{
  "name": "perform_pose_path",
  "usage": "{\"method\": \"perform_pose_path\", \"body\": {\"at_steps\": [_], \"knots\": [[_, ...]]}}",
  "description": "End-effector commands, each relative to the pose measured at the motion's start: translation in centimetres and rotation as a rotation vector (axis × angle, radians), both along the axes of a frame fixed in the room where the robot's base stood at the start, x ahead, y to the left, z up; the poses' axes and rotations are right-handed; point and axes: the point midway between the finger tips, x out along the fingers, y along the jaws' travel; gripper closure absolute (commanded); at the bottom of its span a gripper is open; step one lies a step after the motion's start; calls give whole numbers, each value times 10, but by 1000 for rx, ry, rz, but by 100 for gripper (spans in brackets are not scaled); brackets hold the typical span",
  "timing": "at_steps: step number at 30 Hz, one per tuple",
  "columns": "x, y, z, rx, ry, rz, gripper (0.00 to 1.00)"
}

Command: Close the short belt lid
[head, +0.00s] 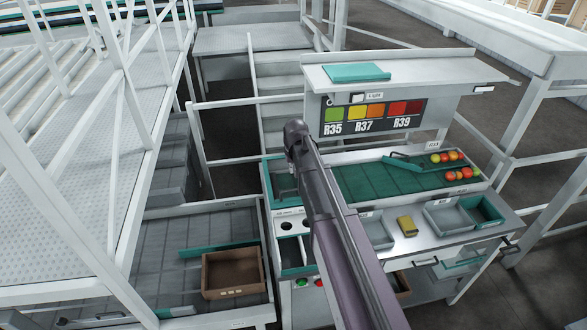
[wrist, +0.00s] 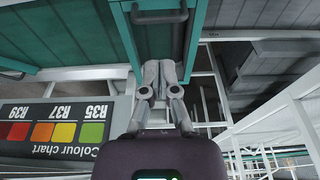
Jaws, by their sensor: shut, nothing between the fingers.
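The short belt (head: 350,183) is a green sloping surface on the workstation, with tomatoes at its right end. At its left end, partly behind my arm, is a grey teal-edged part (head: 283,182), which seems to be the lid. In the wrist view, upside down, a teal-edged panel (wrist: 127,40) with a dark bar handle (wrist: 160,17) fills the top middle. I cannot tell the lid's angle. My gripper (wrist: 160,66) is shut and empty, its fingertips just below the handle in the picture, with a gap visible. In the head view my arm hides the gripper.
A colour chart board (head: 372,115) stands behind the belt, under a shelf (head: 440,72). A brown crate (head: 232,272) lies left. White rails (head: 225,158) stand close by.

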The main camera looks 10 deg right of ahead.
Motion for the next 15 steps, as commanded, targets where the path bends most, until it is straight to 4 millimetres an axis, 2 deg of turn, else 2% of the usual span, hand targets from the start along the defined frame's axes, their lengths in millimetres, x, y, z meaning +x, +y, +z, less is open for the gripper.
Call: {"method": "perform_pose_path", "body": {"at_steps": [8,11,15], "knots": [[-1,0,-1,0,0,0,100],[-7,0,-6,0,4,0,100],[-26,-2,-21,0,19,0,100]]}}
